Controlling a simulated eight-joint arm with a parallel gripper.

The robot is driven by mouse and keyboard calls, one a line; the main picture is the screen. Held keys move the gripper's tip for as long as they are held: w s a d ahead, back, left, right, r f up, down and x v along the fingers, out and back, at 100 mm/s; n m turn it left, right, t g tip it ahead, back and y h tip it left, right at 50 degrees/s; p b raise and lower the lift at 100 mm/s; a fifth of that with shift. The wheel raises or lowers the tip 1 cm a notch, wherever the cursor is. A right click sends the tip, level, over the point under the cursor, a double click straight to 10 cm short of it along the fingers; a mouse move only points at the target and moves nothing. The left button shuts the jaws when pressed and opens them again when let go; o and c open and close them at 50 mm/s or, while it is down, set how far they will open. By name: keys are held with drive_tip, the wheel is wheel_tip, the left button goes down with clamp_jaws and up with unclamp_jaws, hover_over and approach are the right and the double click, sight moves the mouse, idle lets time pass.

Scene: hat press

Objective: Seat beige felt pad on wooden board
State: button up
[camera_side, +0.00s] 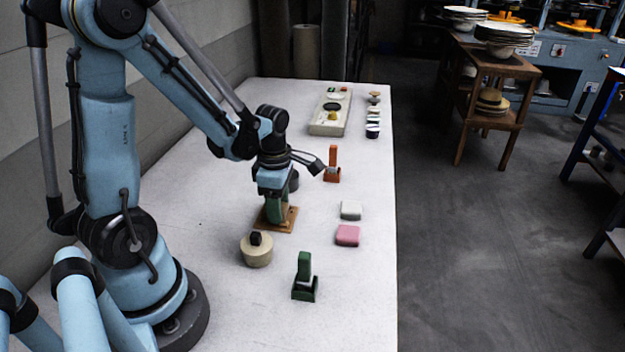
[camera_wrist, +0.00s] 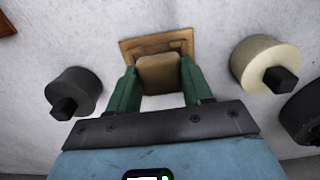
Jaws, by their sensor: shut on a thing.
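The beige felt pad (camera_wrist: 158,76) is between the two green fingers of my gripper (camera_wrist: 160,82) in the wrist view. My gripper is shut on the pad's left and right sides. The square wooden board (camera_wrist: 133,47) lies behind the pad, with a darker recessed outline showing at its far part. The pad covers the near part of the board. In the side view my gripper (camera_side: 277,218) points down over the board (camera_side: 287,225), its fingertips very low. The pad is hidden there, and I cannot tell whether it touches the board.
A cream round weight (camera_side: 256,255) with a black knob stands near the board. A dark round weight (camera_wrist: 75,88) stands on its other side. A green stand (camera_side: 304,280), a pink block (camera_side: 347,235), a white block (camera_side: 351,210) and an orange stand (camera_side: 332,165) are around.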

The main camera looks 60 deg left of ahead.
drive_tip(key=o, duration=1.1)
drive_tip(key=shift+r, duration=0.1)
wheel_tip(320, 180, up, 12)
drive_tip(key=d+m+t, duration=0.3)
drive_tip(key=d+m, duration=0.2)
drive_tip(key=m, duration=0.8)
drive_tip(key=d+m+t, duration=0.4)
drive_tip(key=d+m, duration=0.2)
drive_tip(key=m, duration=0.8)
drive_tip(key=shift+w+r, duration=0.15)
drive_tip(key=shift+r, duration=0.1)
